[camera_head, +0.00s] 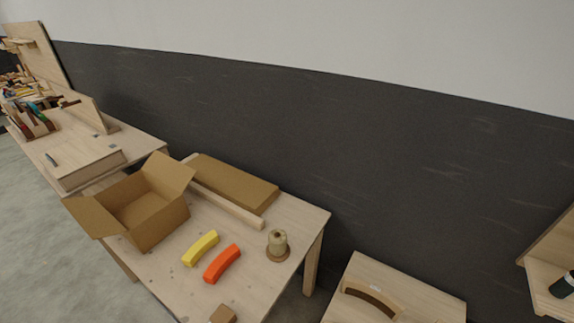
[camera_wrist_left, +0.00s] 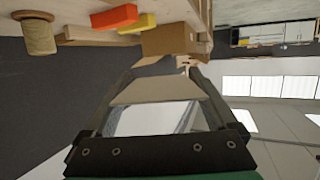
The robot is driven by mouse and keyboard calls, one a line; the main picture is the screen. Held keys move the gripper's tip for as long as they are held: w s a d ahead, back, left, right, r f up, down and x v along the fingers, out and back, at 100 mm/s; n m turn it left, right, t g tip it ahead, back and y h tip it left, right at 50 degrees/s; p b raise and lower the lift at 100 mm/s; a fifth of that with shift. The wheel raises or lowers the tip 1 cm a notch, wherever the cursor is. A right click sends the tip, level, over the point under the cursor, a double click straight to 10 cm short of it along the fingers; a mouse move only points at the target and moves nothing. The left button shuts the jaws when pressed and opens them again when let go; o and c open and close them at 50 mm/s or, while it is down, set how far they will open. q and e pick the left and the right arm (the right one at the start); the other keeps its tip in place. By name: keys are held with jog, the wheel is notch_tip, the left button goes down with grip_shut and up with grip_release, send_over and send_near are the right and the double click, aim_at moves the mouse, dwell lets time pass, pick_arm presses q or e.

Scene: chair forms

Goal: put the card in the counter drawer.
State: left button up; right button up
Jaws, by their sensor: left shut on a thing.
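My left gripper (camera_wrist_left: 160,76) shows only in the left wrist view, where the picture is upside down. It is shut on a flat beige card (camera_wrist_left: 158,88), which spans the space between its two fingers. The card is clear of the tables, and a bright patch shows beyond its edge. In the head view neither gripper nor the card shows. I cannot make out a counter drawer for certain in either view. A pale cabinet-like unit (camera_wrist_left: 258,36) stands far off in the left wrist view, too small to tell its drawers. My right gripper is not in view.
A wooden piece with a curved dark opening (camera_head: 395,290) stands at right. Grey floor (camera_head: 40,250) is free at left.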

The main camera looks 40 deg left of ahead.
pick_arm(q)
jog(key=w+d+r+m+t+h, duration=0.8)
jog(key=w+d+m+t, duration=0.2)
jog(key=w+d, duration=0.15)
notch_tip(320, 180, up, 17)
jog(key=a+p, duration=0.1)
jog(key=p, duration=2.1)
jog(key=shift+y+p, duration=0.3)
jog(key=shift+p, duration=0.1)
jog(key=shift+a, duration=0.1)
notch_tip(320, 180, up, 8)
jog(key=w+m+t+h, duration=0.1)
jog(key=m+h, duration=0.1)
jog(key=shift+w+r+h, duration=0.2)
jog(key=shift+w+h, duration=0.1)
jog(key=shift+h, duration=0.1)
